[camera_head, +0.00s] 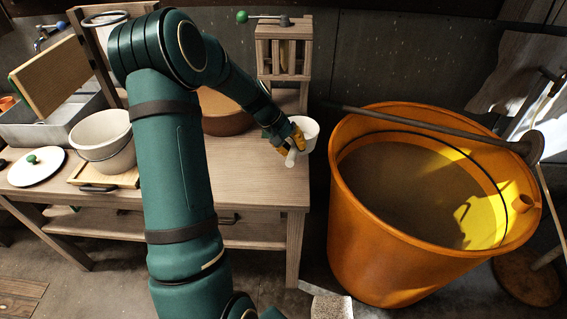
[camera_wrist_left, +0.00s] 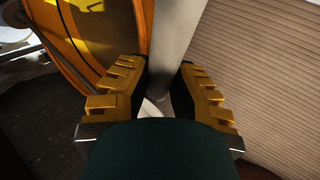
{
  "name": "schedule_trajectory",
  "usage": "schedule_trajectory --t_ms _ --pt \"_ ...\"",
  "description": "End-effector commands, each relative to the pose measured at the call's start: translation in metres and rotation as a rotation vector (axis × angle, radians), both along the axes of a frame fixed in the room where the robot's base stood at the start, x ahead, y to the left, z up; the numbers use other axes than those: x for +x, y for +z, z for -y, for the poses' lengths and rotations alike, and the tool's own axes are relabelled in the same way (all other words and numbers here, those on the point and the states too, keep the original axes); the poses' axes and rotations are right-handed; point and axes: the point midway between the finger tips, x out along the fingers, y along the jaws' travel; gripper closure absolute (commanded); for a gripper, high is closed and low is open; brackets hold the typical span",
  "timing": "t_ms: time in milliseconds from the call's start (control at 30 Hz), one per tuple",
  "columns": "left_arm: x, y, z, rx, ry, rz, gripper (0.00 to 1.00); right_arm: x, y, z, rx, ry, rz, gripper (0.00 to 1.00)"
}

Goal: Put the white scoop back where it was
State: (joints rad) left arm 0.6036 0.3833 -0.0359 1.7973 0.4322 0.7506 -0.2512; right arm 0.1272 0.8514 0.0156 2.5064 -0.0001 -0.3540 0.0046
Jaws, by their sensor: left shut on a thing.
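The white scoop (camera_head: 309,130) is near the right end of the wooden table, with its round cup up and its pale handle (camera_head: 290,159) pointing down toward the front. My left gripper (camera_head: 294,139) is shut on the scoop. In the left wrist view, the yellow fingers (camera_wrist_left: 163,78) stand on both sides of the scoop's pale handle (camera_wrist_left: 180,35). I cannot tell whether the scoop touches the table. My right gripper is not in view.
The wooden table (camera_head: 258,186) has a clear front right part. A brown bowl (camera_head: 224,122) and a wooden rack (camera_head: 284,48) are behind. A large orange tub (camera_head: 350,230) stands to the right, with a long rod across it.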

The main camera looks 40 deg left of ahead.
Motion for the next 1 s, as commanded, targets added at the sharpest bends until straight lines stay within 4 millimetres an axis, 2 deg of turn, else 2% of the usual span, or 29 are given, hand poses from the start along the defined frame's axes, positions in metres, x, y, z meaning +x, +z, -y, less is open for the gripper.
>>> schedule_trajectory --t_ms 33,100,233,367,600,767,1000 --pt "-0.001 0.001 -0.017 0.002 0.045 0.004 1.00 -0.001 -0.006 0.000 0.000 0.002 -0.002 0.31" --pt "-0.003 0.006 -0.034 0.001 0.092 0.005 1.00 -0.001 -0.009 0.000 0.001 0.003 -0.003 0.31" --pt "-0.006 0.009 -0.049 0.000 0.136 0.005 1.00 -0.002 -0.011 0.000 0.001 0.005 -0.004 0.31" --pt "-0.006 -0.003 -0.051 -0.002 0.141 0.003 1.00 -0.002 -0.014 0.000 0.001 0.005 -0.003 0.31" --pt "-0.007 -0.045 -0.050 -0.002 0.141 0.003 1.00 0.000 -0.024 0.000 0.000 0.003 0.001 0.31" --pt "-0.006 -0.058 -0.050 -0.003 0.140 0.004 1.00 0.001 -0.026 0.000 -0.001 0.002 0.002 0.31" --pt "-0.006 -0.088 -0.050 -0.001 0.138 0.004 1.00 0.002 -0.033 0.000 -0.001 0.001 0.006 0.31"
